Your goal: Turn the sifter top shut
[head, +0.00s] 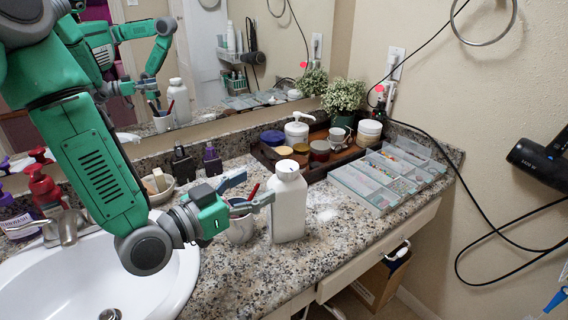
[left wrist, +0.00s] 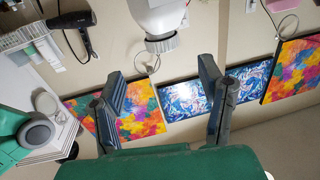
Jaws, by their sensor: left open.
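A white bottle (head: 289,208) with a round white sifter top (head: 287,167) stands upright on the granite counter. My left gripper (head: 258,190) is open just left of the bottle, its two fingers pointing toward its upper part; nothing is between them. In the left wrist view the bottle (left wrist: 155,15) appears upside down at the top edge, its ridged sifter top (left wrist: 162,44) beyond the gap between my open left fingers (left wrist: 162,72). I cannot tell how far the top is turned. My right gripper is not in view.
A cup (head: 240,228) stands behind my left gripper, close to the bottle. A dark tray (head: 262,155) of jars and a clear compartment box (head: 362,190) are behind and right. The sink (head: 150,275) is at left.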

